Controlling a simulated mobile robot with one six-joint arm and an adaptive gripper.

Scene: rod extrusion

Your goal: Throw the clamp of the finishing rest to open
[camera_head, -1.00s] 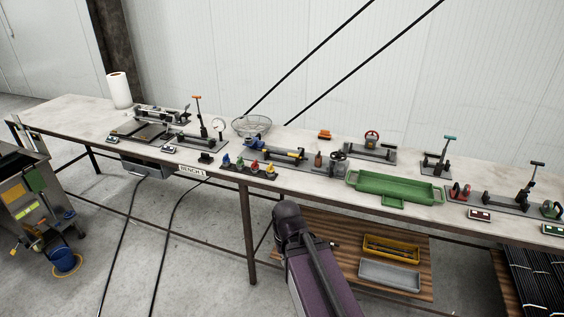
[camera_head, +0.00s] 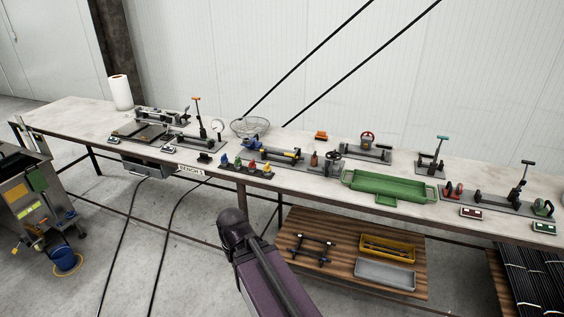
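Three stations on the bench carry upright lever handles. One with an orange grip (camera_head: 196,99) stands at the left, beside a round dial (camera_head: 217,125). One with a teal grip (camera_head: 442,138) stands behind the right end of the green tray.
A green tray (camera_head: 350,183) lies near the bench's front edge. A wire basket (camera_head: 250,125) and a paper roll (camera_head: 120,92) stand further left. The low shelf (camera_head: 340,282) holds a yellow bin (camera_head: 388,258), a grey bin (camera_head: 384,274) and a dark frame (camera_head: 313,248).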

